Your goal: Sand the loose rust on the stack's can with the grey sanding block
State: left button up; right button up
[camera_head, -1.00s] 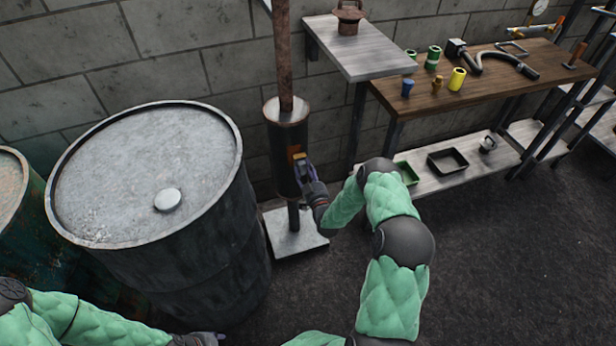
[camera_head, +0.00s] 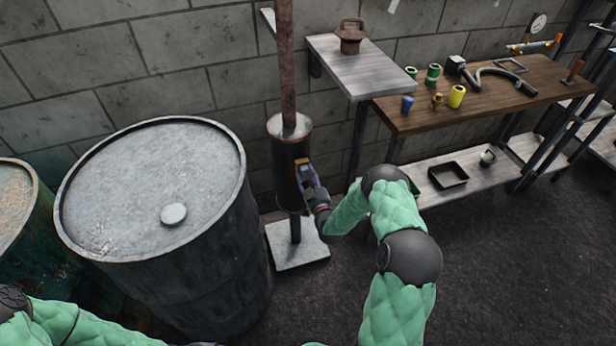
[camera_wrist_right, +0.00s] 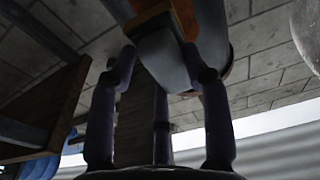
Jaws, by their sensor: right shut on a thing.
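The stack's can (camera_head: 286,185) is a dark upright cylinder with a rusty pipe rising from its top, above a pale square base plate (camera_head: 297,255). My right gripper (camera_head: 304,170) is at the can's right front side. It is shut on the grey sanding block (camera_wrist_right: 165,60), which has an orange-brown layer on its far side in the right wrist view. In the head view an orange-yellow edge shows at the can's wall; contact cannot be told for sure. Loose rust is not clearly visible now, and the gripper covers part of the can. Only a dark sliver of my left gripper (camera_head: 205,344) shows.
A large grey drum (camera_head: 150,190) stands close left of the can, with a greenish rusty drum (camera_head: 25,240) beyond it. A grey shelf (camera_head: 365,65) and a wooden bench (camera_head: 480,95) with fittings stand to the right.

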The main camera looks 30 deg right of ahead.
aim_at(307, 180)
notch_tip(307, 180, down, 3)
jog(key=b, duration=0.2)
jog(key=shift+b, duration=0.35)
jog(key=shift+w+d, duration=0.15)
jog(key=shift+w, duration=0.4)
dwell(1.4)
dwell(0.5)
dwell(0.7)
notch_tip(307, 180, down, 3)
jog(key=shift+r, duration=0.1)
